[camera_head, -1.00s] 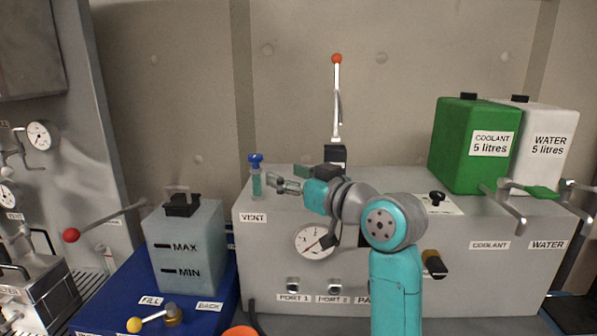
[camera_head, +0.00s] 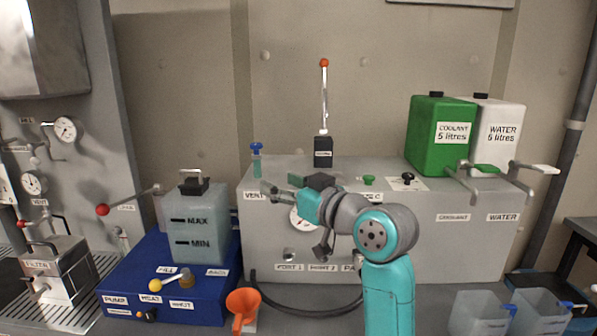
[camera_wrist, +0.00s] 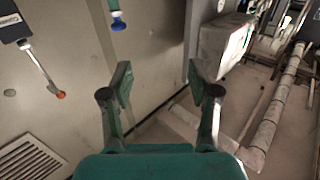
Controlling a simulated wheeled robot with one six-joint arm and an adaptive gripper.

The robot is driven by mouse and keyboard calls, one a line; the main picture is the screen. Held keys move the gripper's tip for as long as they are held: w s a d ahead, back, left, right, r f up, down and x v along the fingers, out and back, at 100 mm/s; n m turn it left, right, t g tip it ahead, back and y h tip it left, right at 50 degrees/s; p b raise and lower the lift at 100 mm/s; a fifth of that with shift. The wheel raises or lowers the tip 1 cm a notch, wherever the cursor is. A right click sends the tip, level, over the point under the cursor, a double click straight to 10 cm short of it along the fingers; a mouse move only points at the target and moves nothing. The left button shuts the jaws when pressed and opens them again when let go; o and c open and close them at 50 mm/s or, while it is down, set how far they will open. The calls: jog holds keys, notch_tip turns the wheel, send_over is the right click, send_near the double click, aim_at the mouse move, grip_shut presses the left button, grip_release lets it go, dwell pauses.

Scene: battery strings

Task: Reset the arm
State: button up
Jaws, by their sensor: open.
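My teal arm is raised in front of the large grey cabinet (camera_head: 440,238), bent with its forearm reaching left. My gripper (camera_head: 268,189) is near the cabinet's top left edge, just below a blue-capped clear vial (camera_head: 256,160) in the picture. In the wrist view my gripper (camera_wrist: 160,82) has its two fingers spread wide with nothing between them. The blue cap (camera_wrist: 118,20) shows beyond the left finger, apart from it. My forearm partly hides a round gauge (camera_head: 300,219) on the cabinet front.
A lever with an orange knob (camera_head: 324,62) stands on the cabinet. Green coolant (camera_head: 428,160) and white water (camera_head: 507,112) containers stand at its right. A blue base (camera_head: 130,285) carries a translucent tank (camera_head: 200,225). An orange funnel (camera_head: 243,302) and clear jugs (camera_head: 478,315) are low in front.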

jog(key=s+d+f+m+t+h, duration=0.1)
jog(key=s+d+f+m+h, duration=0.15)
jog(key=f, duration=0.75)
jog(key=s+d+f+m+t+h, duration=0.1)
jog(key=s+d+f+m, duration=0.2)
jog(key=f, duration=0.6)
jog(key=s+d+f+m+h, duration=0.15)
jog(key=d+f, duration=0.25)
jog(key=f, duration=0.6)
jog(key=s+d+f+m+h, duration=0.1)
jog(key=s+d+f+h, duration=0.15)
jog(key=s+f, duration=0.5)
jog(key=s+d+f+m+h, duration=0.15)
jog(key=s+d+f, duration=0.3)
jog(key=s, duration=0.55)
jog(key=s+d+h, duration=0.1)
jog(key=s+d, duration=0.1)
jog(key=s, duration=1.3)
jog(key=s+d+h, duration=0.2)
jog(key=s+d, duration=0.1)
jog(key=s, duration=1.2)
jog(key=shift+r+n, duration=0.35)
jog(key=shift+n, duration=0.1)
jog(key=shift+c, duration=0.4)
